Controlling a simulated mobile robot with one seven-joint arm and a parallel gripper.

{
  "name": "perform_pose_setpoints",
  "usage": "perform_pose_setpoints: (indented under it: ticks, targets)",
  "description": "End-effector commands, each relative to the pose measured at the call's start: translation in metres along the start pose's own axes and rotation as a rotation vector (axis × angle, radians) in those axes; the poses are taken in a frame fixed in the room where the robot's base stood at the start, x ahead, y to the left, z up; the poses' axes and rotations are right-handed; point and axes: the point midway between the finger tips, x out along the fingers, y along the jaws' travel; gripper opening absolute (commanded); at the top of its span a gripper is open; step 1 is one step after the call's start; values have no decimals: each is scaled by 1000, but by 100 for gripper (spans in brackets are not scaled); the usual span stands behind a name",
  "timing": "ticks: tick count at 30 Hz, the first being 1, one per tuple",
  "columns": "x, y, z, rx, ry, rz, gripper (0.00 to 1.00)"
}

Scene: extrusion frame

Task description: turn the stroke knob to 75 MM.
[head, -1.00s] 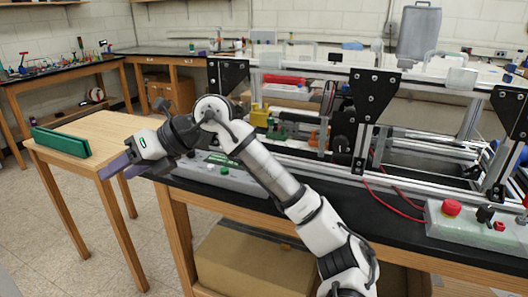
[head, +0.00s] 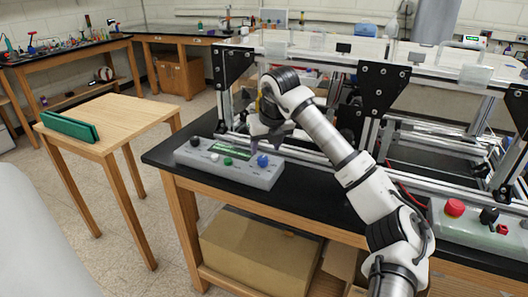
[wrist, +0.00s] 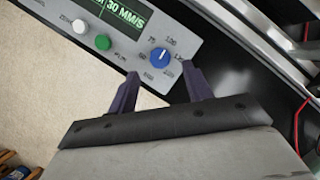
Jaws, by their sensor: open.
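A grey control box (head: 230,172) lies on the near left corner of the black bench. Its blue knob (head: 262,160) is at the right end of its top face. In the wrist view the blue knob (wrist: 160,57) has a white pointer mark and a ring of printed numbers, 75 and 100 among them. The pointer seems to face up and right, but the exact number is hard to read. My gripper (wrist: 161,73) is open, with purple fingers apart and the knob showing just beyond the gap between the tips. In the head view my gripper (head: 267,146) is above the knob.
The box also carries a green button (head: 228,161), a white button (head: 214,157), a black knob (head: 194,141) and a display (wrist: 120,14). The aluminium frame (head: 300,150) stands close behind. A second box (head: 470,228) with a red button sits at right.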

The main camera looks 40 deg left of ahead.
Motion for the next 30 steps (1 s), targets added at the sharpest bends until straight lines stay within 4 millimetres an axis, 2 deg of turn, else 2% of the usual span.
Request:
perform_pose_setpoints:
  ticks: [3,9,20,23,30]
  targets:
    - [21,1,0,0,3,2,50]
    - [44,0,0,1,1,2,50]
    - [51,0,0,-1,-1,0,50]
    - [50,0,0,-1,0,0,40]
    - [50,0,0,-1,0,0,8]
